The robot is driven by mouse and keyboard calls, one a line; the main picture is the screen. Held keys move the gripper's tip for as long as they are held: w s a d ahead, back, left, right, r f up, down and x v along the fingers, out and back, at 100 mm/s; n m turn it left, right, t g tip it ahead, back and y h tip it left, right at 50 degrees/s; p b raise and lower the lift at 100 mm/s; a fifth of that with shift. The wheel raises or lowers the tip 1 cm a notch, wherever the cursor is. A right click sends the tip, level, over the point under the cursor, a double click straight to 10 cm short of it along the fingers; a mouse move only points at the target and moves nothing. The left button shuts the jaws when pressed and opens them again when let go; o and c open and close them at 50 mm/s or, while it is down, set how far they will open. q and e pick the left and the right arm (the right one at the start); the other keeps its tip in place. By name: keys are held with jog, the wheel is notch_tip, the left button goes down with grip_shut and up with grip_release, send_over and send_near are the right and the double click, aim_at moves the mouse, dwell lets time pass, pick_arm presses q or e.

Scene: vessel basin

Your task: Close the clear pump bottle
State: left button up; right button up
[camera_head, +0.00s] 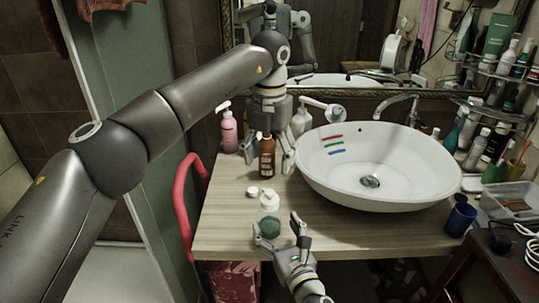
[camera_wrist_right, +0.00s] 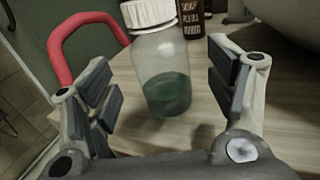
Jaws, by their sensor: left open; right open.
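The clear bottle (camera_head: 269,213) stands upright near the counter's front edge, with green liquid in its lower part and a white top. In the right wrist view the bottle (camera_wrist_right: 163,75) has a ribbed white cap (camera_wrist_right: 148,12), cut off by the frame's upper edge. A small white piece (camera_head: 252,191) lies beside it on the left; its kind is unclear. My right gripper (camera_head: 281,234) is open, with the bottle beyond and between its fingers, apparently untouched. My left gripper (camera_head: 268,152) is open, pointing down with its fingers around or beside the brown bottle (camera_head: 267,160); contact cannot be told.
A white basin (camera_head: 375,188) fills the counter's right. A pink pump bottle (camera_head: 229,132) and a white bottle (camera_head: 301,122) stand at the back. A red rail (camera_head: 181,200) borders the left edge. The front-left wooden counter (camera_head: 222,218) is clear.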

jog(key=v, duration=0.7)
jog(key=shift+s+d, duration=0.15)
jog(key=shift+s, duration=0.15)
